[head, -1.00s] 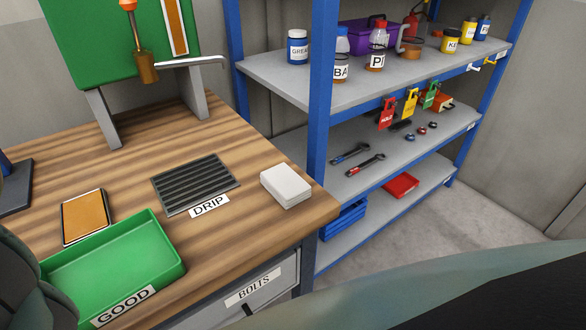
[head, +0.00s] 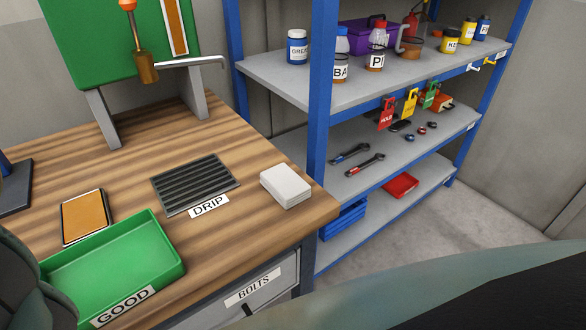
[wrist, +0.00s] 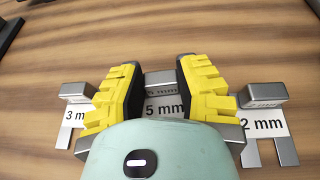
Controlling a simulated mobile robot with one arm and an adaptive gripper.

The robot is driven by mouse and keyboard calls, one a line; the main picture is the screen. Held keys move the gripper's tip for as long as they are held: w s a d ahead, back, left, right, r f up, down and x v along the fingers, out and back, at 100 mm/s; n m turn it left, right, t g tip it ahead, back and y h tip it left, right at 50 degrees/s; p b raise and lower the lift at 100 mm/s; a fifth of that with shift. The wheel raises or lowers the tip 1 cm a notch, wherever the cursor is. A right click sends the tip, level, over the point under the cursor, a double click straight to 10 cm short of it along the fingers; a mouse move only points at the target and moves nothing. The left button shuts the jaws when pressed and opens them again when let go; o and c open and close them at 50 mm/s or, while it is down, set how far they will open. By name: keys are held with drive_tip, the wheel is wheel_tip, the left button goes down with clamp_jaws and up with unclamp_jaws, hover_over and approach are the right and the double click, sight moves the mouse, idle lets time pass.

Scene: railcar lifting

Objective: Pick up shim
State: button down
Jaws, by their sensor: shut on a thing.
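Three metal shims stand or lie in a row in the wrist view, each with a white label and a grey block-like tab. The 5 mm shim (wrist: 165,107) is in the middle. The 3 mm shim (wrist: 76,117) is at the left and the 2 mm shim (wrist: 264,123) at the right. My gripper (wrist: 158,76) has its yellow-and-black fingers on either side of the 5 mm shim's tab and is shut on it. My gripper's body hides the lower part of this shim. I cannot tell whether it is off the wooden top. The head view shows no shims.
The wooden bench (head: 120,160) holds a green GOOD tray (head: 165,240), a black DRIP grate (head: 196,183), a white block (head: 286,186) and an orange-faced pad (head: 82,217). A blue-framed shelf (head: 318,110) with bottles and tools stands at the right.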

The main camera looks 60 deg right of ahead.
drive_tip(key=shift+r, duration=0.55)
wheel_tip(320, 180, up, 2)
drive_tip(key=shift+d+r, duration=0.1)
drive_tip(key=s+d+r, duration=0.1)
drive_tip(key=s, duration=0.6)
drive_tip(key=s+d+b, duration=0.1)
drive_tip(key=s+d, duration=0.1)
drive_tip(key=s, duration=0.6)
drive_tip(key=shift+s+d+r, duration=0.25)
drive_tip(key=shift+d+r, duration=0.05)
drive_tip(key=shift+r, duration=0.05)
